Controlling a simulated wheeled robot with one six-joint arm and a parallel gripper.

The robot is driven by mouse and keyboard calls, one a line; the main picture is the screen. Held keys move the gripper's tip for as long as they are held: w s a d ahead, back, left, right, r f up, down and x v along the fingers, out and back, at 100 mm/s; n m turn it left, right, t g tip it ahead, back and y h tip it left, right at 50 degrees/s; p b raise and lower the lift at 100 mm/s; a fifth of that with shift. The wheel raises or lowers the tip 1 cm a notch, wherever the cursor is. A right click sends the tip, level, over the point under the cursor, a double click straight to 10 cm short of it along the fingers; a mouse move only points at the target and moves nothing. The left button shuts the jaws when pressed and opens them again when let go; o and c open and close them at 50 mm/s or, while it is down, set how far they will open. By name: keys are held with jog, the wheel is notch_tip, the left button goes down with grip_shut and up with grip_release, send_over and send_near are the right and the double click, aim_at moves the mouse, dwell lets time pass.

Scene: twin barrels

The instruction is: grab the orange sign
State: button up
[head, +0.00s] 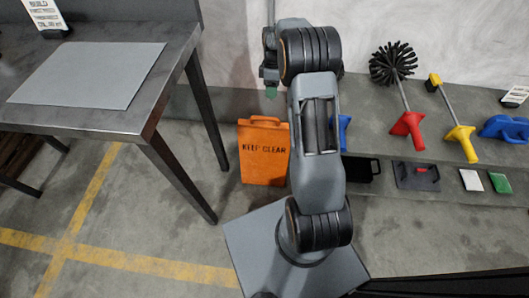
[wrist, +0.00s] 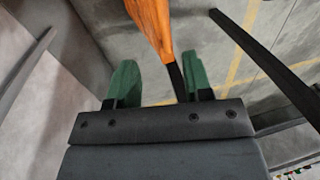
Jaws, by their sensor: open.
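The orange sign (head: 264,165) reads "KEEP CLEAR" and has a handle opening at its top. It stands upright on the floor near the wall, left of my arm. My gripper (head: 270,88) shows above the sign in the head view, with green fingers. In the wrist view my gripper (wrist: 157,75) is open, its two green fingers apart. The orange sign (wrist: 150,22) shows there nearly edge-on, beyond the gap between the fingers. A dark strip runs from its lower edge to near the right finger. I cannot tell whether anything touches.
A metal table (head: 120,115) with a grey mat (head: 92,72) stands left, its legs near the sign. On the right, a shelf (head: 365,145) holds a black round brush (head: 393,62), red and yellow handled tools, and blue items. Yellow floor lines cross the open floor at lower left.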

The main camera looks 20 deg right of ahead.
aim_at(270, 118)
jog(key=f+b, duration=0.1)
jog(key=f, duration=0.4)
jog(key=s+f+b, duration=0.1)
jog(key=f, duration=0.2)
jog(key=shift+s+a+f+b, duration=0.1)
jog(key=shift+a+f+b, duration=0.2)
jog(key=shift+a+b, duration=0.05)
jog(key=shift+s+a+f+b, duration=0.2)
jog(key=shift+f+b, duration=0.3)
jog(key=shift+f, duration=0.4)
jog(key=shift+s+a+f+b, duration=0.1)
jog(key=shift+s+f+b, duration=0.1)
jog(key=shift+f+b, duration=0.45)
jog(key=shift+s+a+f+b, duration=0.1)
jog(key=shift+s+f+b, duration=0.15)
jog(key=shift+f, duration=0.85)
jog(key=shift+r, duration=0.1)
grip_shut()
jog(key=shift+w, duration=0.15)
